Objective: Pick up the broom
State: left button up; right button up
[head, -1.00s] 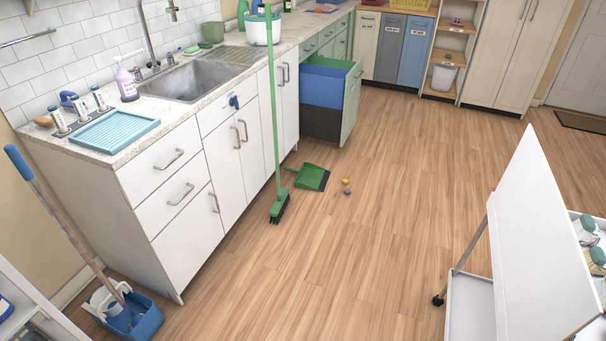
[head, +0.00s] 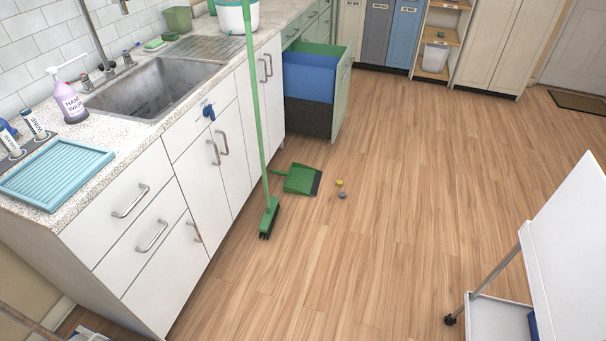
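The green broom (head: 257,110) stands upright, leaning near the front of the white sink cabinet. Its green head with dark bristles (head: 270,219) rests on the wood floor. The top of its handle is cut off by the upper edge of the head view. A green dustpan (head: 302,180) lies on the floor just behind and right of the broom head. Neither of my grippers is in view.
An open pull-out drawer with blue and dark bins (head: 309,85) juts out behind the broom. A white-panelled cart (head: 575,245) stands at the right. The floor between is clear.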

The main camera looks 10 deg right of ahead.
aim_at(267, 223)
jog(key=i+l, duration=0.15)
jog(key=l, duration=0.2)
jog(key=i+l, duration=0.2)
jog(key=l, duration=0.2)
jog(key=i+l, duration=0.15)
jog(key=l, duration=0.2)
jog(key=i+l, duration=0.2)
jog(key=l, duration=0.15)
